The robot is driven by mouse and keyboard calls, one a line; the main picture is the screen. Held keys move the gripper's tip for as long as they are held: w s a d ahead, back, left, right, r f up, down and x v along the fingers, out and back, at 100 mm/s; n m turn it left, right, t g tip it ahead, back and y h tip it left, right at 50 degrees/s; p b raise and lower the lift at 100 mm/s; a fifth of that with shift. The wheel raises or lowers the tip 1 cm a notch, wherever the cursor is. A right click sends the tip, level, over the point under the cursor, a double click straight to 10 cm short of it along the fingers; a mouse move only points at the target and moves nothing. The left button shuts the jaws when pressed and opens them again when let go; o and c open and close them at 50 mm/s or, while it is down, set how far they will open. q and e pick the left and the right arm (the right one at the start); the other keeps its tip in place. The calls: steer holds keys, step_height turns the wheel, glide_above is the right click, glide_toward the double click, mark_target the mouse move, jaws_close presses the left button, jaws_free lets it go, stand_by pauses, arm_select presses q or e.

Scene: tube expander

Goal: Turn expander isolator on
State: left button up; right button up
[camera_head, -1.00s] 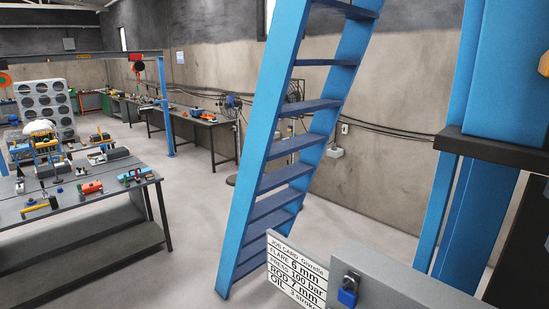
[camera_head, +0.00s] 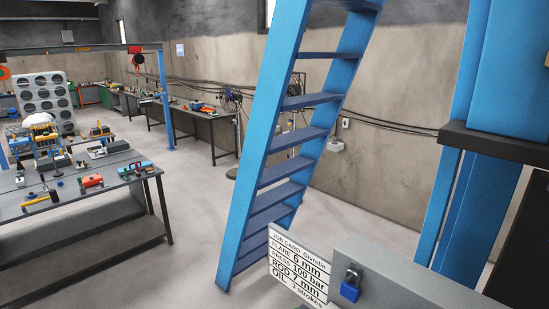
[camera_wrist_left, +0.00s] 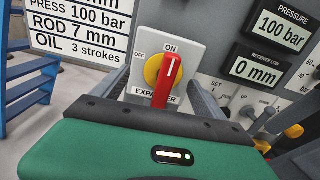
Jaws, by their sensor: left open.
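The expander isolator (camera_wrist_left: 167,83) shows in the left wrist view. It is a red handle on a yellow round base, on a pale plate (camera_wrist_left: 192,52) marked OFF at left, ON at top and EXPANDER below. The handle stands nearly upright, its upper end at the ON mark. My left gripper (camera_wrist_left: 162,84) is open, with one grey finger on each side of the handle. I cannot tell whether either finger touches it. The green gripper body hides the lower part of the panel. Neither gripper shows in the head view.
Right of the isolator are a pressure display (camera_wrist_left: 283,27) reading 100 bar, a display (camera_wrist_left: 257,71) reading 0 mm and small levers. The head view shows a job card (camera_head: 298,268), blue padlock (camera_head: 350,287), blue ladder (camera_head: 256,160) and workbench (camera_head: 70,225).

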arm_select(q)
steer(key=shift+o, duration=1.4)
steer(key=shift+d, duration=0.15)
steer(key=b+v, duration=0.2)
steer(key=v, duration=0.5)
